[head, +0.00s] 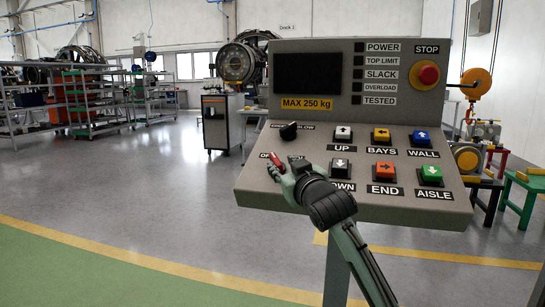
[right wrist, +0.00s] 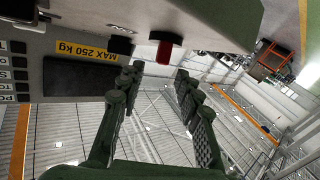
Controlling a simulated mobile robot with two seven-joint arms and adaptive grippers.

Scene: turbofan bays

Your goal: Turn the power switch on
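The grey control panel (head: 255,183) has a red switch (head: 277,161) at its lower left, whose label is mostly covered by my right gripper (head: 281,174). I take this to be the power switch. In the right wrist view the red switch (right wrist: 164,48) shows just beyond the fingertips, in line with the gap between them. The right gripper (right wrist: 158,74) is open, with its two fingers apart and nothing between them. I cannot tell whether a fingertip touches the switch. The lamp (head: 358,47) beside POWER looks dark. My left gripper is not in view.
A black knob (head: 288,131) sits just above the switch. Several coloured push buttons, such as the white DOWN button (head: 340,165), stand to the right. A red STOP button (head: 428,75) is at upper right.

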